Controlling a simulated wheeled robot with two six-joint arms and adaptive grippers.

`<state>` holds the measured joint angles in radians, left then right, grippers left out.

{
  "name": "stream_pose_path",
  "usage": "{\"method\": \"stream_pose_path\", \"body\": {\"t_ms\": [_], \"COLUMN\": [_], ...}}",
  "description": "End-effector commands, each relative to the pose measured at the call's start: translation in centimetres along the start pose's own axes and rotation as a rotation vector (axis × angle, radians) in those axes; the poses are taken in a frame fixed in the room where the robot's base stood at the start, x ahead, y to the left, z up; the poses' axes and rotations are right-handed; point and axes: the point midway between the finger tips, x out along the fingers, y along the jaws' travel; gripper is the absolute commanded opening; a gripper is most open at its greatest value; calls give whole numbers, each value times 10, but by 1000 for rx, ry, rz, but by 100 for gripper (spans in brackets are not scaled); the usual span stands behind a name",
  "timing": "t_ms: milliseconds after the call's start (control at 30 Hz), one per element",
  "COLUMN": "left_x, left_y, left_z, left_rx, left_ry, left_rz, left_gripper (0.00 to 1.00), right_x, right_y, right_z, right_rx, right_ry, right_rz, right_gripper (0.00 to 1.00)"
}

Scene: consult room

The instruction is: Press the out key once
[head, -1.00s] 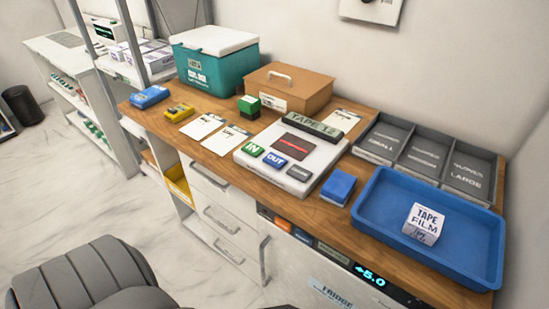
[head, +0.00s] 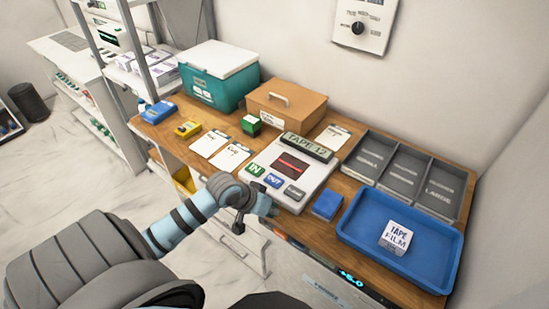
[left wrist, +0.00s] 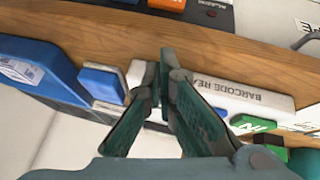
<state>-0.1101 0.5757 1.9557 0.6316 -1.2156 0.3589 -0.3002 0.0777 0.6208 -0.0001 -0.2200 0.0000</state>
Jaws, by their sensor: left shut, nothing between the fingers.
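The barcode reader (head: 318,176) is a white box on the counter, with a dark red-lined window and a display reading "TAPE 12". Its blue OUT key (head: 273,181) sits between the green IN key (head: 255,169) and a grey key (head: 294,193). My left gripper (head: 264,205) is shut and empty at the reader's front edge, just nearer than the OUT key, and apart from it as far as I can tell. In the left wrist view the shut fingers (left wrist: 167,58) show before the reader's lettered front (left wrist: 262,97), the IN key (left wrist: 252,124) to their right. My right gripper is not in view.
A blue block (head: 327,206) and a blue tray (head: 350,238) holding a tape film box (head: 396,238) stand right of the reader. Papers (head: 231,156) lie to its left. A brown case (head: 287,108) and grey bins (head: 405,172) are behind.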

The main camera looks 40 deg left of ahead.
Motion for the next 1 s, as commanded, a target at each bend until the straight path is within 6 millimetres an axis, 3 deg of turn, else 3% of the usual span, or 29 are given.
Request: {"method": "stream_pose_path", "body": {"t_ms": [33,133,200,333,467,767,1000], "left_x": [-11,-28,-41,-58,-63,-62,-48], "left_y": [-6,-20,-29,-38,-41,-41,-44], "left_z": [-31,-86,-116,-148,-157,-156,-148], "left_rx": [-39,-158,-230,-312,-337,-336,-335], "left_ry": [32,94,130,173,187,186,185], "left_rz": [18,66,93,127,139,139,139], "left_gripper": [0,0,0,0,0,0,0], "right_x": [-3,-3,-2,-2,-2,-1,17], "right_y": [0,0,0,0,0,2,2], "right_z": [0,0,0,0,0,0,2], "right_rx": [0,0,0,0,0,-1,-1], "right_ry": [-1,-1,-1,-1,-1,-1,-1], "right_rz": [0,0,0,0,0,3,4], "right_gripper": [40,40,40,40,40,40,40]}}
